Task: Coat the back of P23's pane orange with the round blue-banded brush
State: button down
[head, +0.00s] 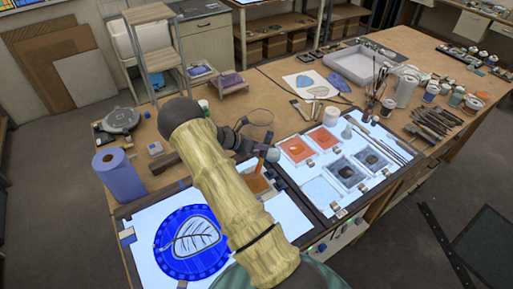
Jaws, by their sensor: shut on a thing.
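My gripper (262,148) is the dark end of my sleeved arm, over the middle of the workbench. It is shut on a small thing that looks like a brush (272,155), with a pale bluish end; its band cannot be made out. Below it, an orange-brown pane (258,186) is partly hidden by my arm. On the right light panel (343,205) lie two orange panes (297,150) (323,138), two grey-blue panes with dark middles (347,172) (371,158) and a pale pane (322,190). No label is readable, so I cannot tell which is P23.
A blue round leaf design (175,262) lies on the left light panel (145,258). A blue paper roll (118,174) stands at the left. Brushes in a holder (371,105), jars (405,90) and a white tray (357,64) crowd the back right. A wooden stand (155,50) rises behind.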

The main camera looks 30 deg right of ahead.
jog(key=shift+r, duration=0.1)
jog(key=shift+r+p, duration=1.8)
jog(key=shift+r, duration=0.65)
jog(key=shift+d+f, duration=0.1)
